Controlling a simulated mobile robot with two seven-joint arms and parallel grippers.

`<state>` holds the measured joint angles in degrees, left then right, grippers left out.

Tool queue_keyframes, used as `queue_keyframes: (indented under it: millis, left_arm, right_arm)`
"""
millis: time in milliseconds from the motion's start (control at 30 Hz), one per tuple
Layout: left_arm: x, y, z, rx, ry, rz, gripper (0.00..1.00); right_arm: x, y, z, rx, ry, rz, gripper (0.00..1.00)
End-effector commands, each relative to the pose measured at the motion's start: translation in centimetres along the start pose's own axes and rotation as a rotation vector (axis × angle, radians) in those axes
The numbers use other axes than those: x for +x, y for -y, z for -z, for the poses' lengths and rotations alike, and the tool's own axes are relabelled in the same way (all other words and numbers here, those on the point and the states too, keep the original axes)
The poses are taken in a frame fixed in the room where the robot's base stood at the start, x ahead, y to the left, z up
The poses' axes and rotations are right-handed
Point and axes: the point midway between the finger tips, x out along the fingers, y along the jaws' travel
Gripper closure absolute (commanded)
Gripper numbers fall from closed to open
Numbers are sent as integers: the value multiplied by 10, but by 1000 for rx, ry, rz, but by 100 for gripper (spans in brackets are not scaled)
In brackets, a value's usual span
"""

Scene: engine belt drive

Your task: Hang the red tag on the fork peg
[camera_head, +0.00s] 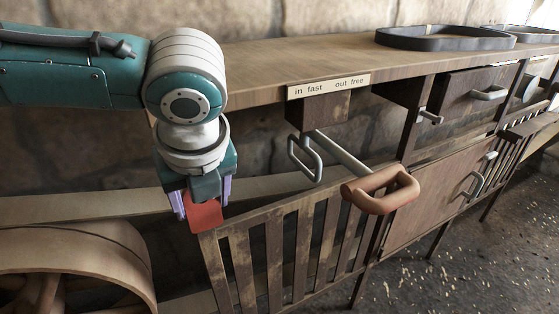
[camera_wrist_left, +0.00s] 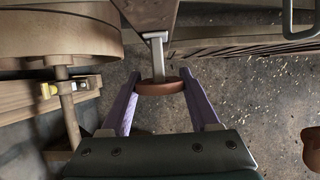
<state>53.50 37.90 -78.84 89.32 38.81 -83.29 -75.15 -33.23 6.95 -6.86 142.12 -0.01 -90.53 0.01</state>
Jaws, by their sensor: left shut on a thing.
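The red tag (camera_head: 205,217) is between the purple fingers of my left gripper (camera_head: 201,205), which is shut on it. In the left wrist view it shows as a reddish-brown rounded piece (camera_wrist_left: 160,87) held between the fingertips. It hangs near the left end of the slatted gate (camera_head: 243,262) in the head view. A grey metal piece (camera_wrist_left: 157,58) rises just beyond the tag and meets a wooden beam (camera_wrist_left: 148,12) in the wrist view. I cannot tell if this is the fork peg or if the tag touches it. My right gripper is out of view.
A copper-coloured handle (camera_head: 380,190) on a grey rod sticks out under the sign "in fast / out free" (camera_head: 329,86). A large wooden wheel (camera_head: 85,245) stands at lower left. A black belt (camera_head: 445,37) lies on the bench top (camera_head: 285,65).

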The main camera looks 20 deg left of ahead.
Motion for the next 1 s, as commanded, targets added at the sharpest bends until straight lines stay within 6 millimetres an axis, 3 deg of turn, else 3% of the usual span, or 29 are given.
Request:
queue_keyframes:
  millis: [233, 500, 1000]
  left_arm:
    - [9, 0, -15, -1, 1, 1, 91]
    - [10, 0, -25, -1, -2, 1, 91]
    - [13, 0, -26, 0, 0, 1, 91]
  right_arm:
    - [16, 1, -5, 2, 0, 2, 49]
    - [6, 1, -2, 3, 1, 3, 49]
    - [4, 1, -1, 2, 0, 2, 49]
